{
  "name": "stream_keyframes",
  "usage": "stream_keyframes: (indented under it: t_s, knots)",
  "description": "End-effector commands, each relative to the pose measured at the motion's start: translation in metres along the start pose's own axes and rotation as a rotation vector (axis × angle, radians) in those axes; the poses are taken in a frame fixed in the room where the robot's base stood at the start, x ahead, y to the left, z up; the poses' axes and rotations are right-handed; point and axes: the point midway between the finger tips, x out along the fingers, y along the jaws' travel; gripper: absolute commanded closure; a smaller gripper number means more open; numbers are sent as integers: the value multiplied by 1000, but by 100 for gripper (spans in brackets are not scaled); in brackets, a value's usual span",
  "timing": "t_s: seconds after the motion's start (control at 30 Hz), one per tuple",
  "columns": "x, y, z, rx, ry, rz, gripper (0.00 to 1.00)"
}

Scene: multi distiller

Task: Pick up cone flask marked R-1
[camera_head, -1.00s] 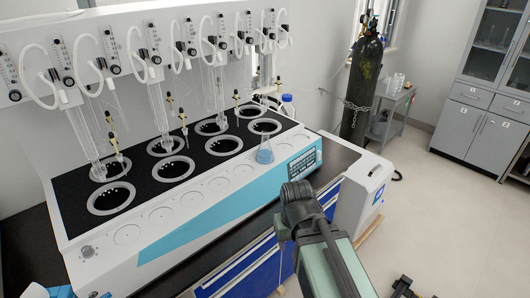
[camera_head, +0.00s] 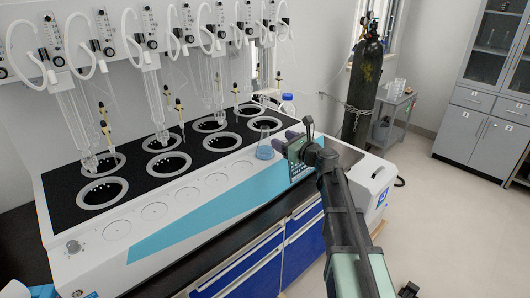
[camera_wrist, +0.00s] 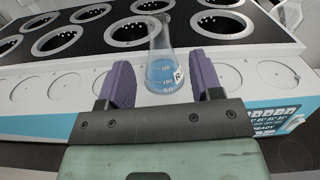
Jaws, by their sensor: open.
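The cone flask (camera_head: 264,148) holds blue liquid and stands upright on the white front ledge of the distiller (camera_head: 190,205), near its right end. In the wrist view the flask (camera_wrist: 162,62) shows a white label with a partly readable "R" at its right side. My gripper (camera_wrist: 155,80) has two purple fingers, spread open, one on each side of the flask as seen in the wrist view. In the head view my gripper (camera_head: 291,140) is just right of the flask. I cannot tell whether the fingers touch it.
Round heating wells (camera_head: 168,165) in the black top lie behind the flask, with glass tubes and hoses above. A blue-capped bottle (camera_head: 288,105) stands behind. Empty round marked places (camera_head: 154,212) line the ledge to the left. A gas cylinder (camera_head: 363,90) stands farther back.

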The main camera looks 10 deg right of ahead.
Motion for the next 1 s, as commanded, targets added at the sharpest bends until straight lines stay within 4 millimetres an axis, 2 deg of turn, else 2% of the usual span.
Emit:
stream_keyframes:
  t_s: [0.1,0.27,0.5,0.73,0.9,1.0]
  knots:
    - [-1,-1,1,89,0,-16,41]
    - [7,-1,0,92,1,-12,41]
    - [52,-2,0,89,2,-11,41]
    - [64,0,1,88,2,-10,41]
    - [96,0,2,87,2,-9,41]
    - [108,1,1,87,2,-11,41]
